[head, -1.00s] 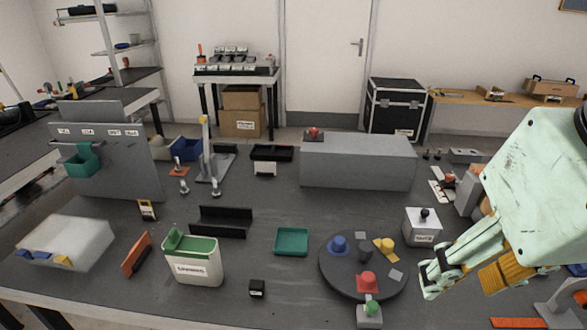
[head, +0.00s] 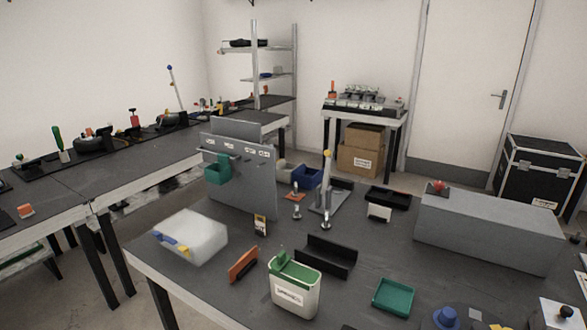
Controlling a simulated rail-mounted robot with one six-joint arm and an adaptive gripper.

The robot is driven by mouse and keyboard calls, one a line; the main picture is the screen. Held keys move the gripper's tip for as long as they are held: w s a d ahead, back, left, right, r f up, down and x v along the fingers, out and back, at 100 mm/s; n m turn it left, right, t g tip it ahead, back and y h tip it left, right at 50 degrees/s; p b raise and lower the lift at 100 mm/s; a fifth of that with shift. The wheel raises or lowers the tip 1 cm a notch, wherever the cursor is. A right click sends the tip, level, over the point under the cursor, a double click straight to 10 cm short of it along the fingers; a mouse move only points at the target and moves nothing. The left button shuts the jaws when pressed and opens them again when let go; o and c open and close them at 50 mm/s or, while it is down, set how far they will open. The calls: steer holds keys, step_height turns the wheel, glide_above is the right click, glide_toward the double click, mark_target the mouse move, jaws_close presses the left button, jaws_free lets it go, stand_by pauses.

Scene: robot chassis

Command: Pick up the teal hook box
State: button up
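The teal hook box (head: 218,171) is a small open bin hanging on the front of an upright grey panel (head: 250,181), near the panel's left edge. The panel stands at the back left of the dark table and has a row of small white labels near its top. Nothing visible touches the box apart from the panel. My gripper is not in view now.
A translucent block (head: 192,236) lies on the table in front of the panel. A white bin with a green lid (head: 295,287), an orange block (head: 243,264) and a black channel (head: 327,256) stand nearby. A green tray (head: 393,297) lies to the right. A metal stand (head: 327,195) rises right of the panel.

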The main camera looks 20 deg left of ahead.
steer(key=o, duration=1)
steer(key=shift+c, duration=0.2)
